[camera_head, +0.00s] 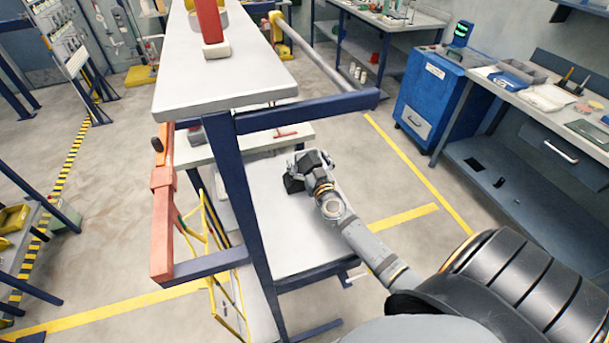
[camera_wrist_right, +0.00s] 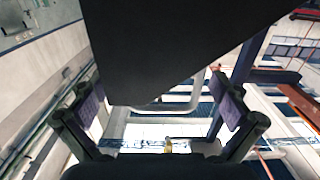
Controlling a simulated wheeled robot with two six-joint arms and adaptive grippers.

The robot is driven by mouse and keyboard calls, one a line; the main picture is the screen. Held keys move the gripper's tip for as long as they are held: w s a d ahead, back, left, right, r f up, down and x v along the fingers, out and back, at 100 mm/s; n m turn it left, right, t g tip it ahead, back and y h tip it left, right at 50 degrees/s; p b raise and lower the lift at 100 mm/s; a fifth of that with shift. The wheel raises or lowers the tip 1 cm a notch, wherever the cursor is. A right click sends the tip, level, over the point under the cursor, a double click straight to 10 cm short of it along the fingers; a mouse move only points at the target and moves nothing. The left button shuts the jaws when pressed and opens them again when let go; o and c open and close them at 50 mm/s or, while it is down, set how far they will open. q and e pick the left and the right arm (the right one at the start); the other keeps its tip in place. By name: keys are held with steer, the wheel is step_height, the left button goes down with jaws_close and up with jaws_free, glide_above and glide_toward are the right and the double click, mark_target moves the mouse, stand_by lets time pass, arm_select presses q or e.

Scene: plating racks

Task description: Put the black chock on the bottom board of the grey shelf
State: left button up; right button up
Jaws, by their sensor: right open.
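The grey shelf has blue posts and light grey boards, with its top board (camera_head: 225,85) nearest me and a lower board (camera_head: 290,225) below it. My right gripper (camera_head: 311,164) is over the far part of that lower board. A black block, seemingly the black chock (camera_head: 293,184), is right by its fingers, partly hidden by the gripper. In the right wrist view my right gripper (camera_wrist_right: 160,108) has its two fingers wide apart. A large dark shape, seemingly the chock (camera_wrist_right: 180,45), fills the top there. I cannot tell whether it touches the board. My left gripper is out of view.
A red object (camera_head: 209,22) stands on the top board.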

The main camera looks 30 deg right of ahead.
steer(key=shift+s+r, duration=0.1)
steer(key=c, duration=1.8)
